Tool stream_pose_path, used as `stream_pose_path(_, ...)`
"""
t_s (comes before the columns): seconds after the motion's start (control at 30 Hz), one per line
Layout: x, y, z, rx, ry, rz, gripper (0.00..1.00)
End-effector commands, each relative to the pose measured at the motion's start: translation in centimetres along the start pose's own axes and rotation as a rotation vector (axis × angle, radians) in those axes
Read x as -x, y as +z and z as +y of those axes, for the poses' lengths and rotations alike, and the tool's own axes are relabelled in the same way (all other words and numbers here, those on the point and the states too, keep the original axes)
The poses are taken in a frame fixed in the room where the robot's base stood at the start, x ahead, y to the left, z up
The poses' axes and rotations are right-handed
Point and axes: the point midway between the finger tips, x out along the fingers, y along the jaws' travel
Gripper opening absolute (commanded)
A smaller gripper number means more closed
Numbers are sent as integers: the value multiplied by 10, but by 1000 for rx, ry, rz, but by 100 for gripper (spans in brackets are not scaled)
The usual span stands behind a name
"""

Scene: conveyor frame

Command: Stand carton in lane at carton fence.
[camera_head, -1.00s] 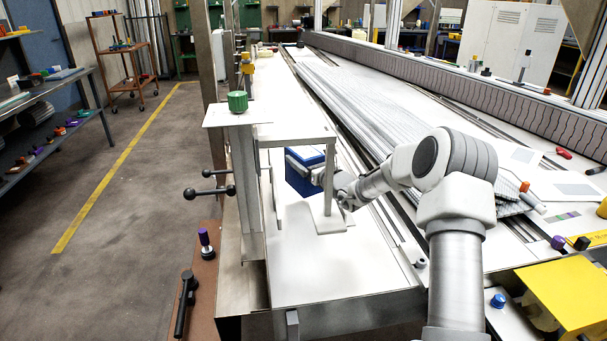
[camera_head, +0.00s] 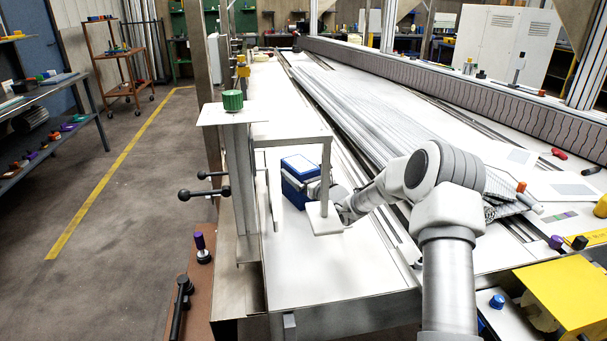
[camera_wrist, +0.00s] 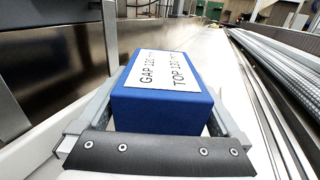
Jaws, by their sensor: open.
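The blue carton (camera_head: 295,192) stands upright on the white lane (camera_head: 300,270), behind a grey frame with a flat-footed post (camera_head: 325,185). It has a white printed label on top, and shows closely in the wrist view (camera_wrist: 160,108). My gripper (camera_head: 308,188) is open around the carton; in the wrist view its fingers (camera_wrist: 168,100) lie along both sides, with a small gap visible at the right. A metal wall (camera_wrist: 60,75) runs left of the carton; I cannot tell which part is the carton fence. The carton's underside is hidden.
The frame's post and crossbar (camera_head: 292,139) stand close to my wrist. A plate with a green knob (camera_head: 233,101) is left of the lane. Grey rails and rollers (camera_head: 345,110) run along the right. The lane's near end is clear.

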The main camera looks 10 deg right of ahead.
Motion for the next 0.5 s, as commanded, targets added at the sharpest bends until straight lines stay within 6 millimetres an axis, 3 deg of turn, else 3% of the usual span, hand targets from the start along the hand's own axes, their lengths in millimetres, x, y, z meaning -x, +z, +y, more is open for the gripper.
stream_pose_path(0.17, 12, 3, -1, 0, -1, 2, 100)
stream_pose_path(0.5, 75, 4, -1, 0, -2, 3, 100)
